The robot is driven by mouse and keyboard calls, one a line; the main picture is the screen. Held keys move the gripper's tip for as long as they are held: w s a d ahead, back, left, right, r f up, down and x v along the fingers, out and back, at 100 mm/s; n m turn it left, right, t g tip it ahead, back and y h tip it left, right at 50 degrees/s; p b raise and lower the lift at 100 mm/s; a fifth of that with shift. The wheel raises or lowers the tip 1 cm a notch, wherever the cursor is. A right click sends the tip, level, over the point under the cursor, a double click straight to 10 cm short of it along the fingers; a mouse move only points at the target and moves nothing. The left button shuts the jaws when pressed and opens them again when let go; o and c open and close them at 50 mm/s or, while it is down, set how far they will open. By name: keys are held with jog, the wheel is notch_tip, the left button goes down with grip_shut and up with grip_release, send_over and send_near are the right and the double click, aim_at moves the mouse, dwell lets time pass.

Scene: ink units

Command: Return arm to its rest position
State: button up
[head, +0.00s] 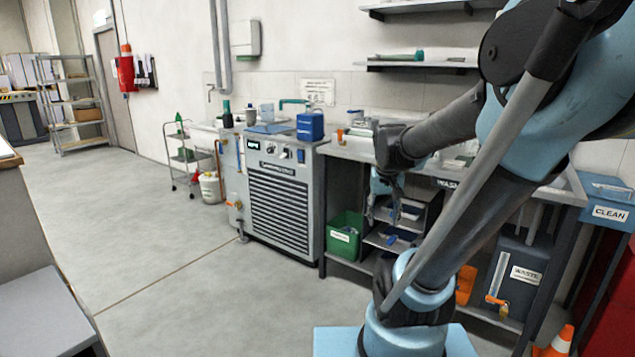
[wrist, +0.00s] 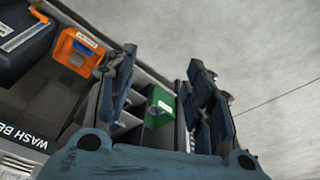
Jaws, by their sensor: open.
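My arm, blue and dark grey, rises from its base at the lower right of the head view and bends over to the left. My gripper (head: 384,195) hangs down in front of the wash bench, close to its lower shelves. In the wrist view my gripper (wrist: 165,85) has its two dark fingers spread well apart, with nothing held between them. Past the fingers, the wrist view shows the green bin (wrist: 160,107) on the lower shelf, seen tilted. The gripper's fingertips are small and partly lost against the shelf in the head view.
The wash bench (head: 350,153) stands behind my arm, holding a green bin (head: 344,238) below. A grey machine (head: 278,200) stands left of it, with a blue container (head: 310,125) on top. An orange cone (head: 560,342) is at lower right. The floor (head: 170,265) at left is clear.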

jog(key=s+f+n, duration=0.1)
jog(key=s+f, duration=0.6)
jog(key=s, duration=0.6)
jog(key=shift+a+n+y, duration=0.3)
jog(key=shift+s, duration=0.1)
jog(key=shift+w+f, duration=0.2)
jog(key=shift+w, duration=0.25)
